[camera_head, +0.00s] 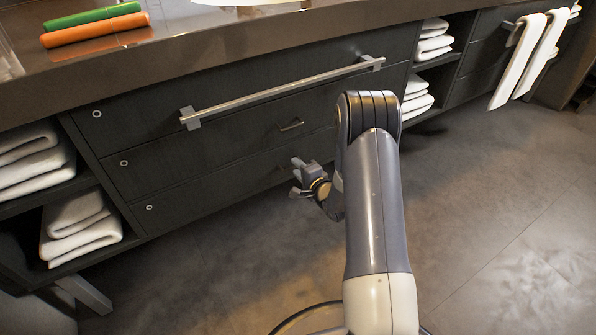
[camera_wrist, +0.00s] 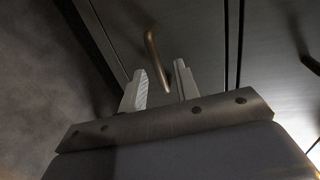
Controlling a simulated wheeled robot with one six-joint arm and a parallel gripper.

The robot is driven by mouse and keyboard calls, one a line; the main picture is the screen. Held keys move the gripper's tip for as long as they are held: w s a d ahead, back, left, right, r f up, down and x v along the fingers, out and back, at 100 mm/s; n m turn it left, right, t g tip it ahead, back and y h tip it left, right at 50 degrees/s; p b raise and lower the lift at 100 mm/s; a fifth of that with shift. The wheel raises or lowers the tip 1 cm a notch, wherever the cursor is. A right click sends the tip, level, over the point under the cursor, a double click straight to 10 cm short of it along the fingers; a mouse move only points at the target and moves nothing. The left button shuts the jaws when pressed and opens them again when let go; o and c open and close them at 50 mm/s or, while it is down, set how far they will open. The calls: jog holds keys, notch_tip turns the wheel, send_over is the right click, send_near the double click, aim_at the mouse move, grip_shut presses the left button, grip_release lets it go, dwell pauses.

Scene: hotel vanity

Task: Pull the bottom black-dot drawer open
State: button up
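The bottom drawer (camera_head: 195,207) is the lowest of three dark drawer fronts and sits flush, closed. Its black dot with a pale ring (camera_head: 149,208) is near its left end. My gripper (camera_head: 298,177) is in front of the bottom drawer's right part and hides most of its handle. In the wrist view, my gripper (camera_wrist: 160,88) is open, with one pale finger on each side of the bronze bar handle (camera_wrist: 152,55). The handle's near end reaches between the fingertips. I cannot tell whether either finger touches it.
The middle drawer's small handle (camera_head: 291,126) and the top drawer's long bar (camera_head: 285,92) stick out above. Folded towels (camera_head: 80,225) fill open shelves on the left, and more towels (camera_head: 416,98) are on the right. The floor (camera_head: 500,200) in front is clear.

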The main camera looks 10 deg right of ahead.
jog(key=shift+w, duration=0.1)
jog(key=shift+c, duration=0.5)
grip_shut()
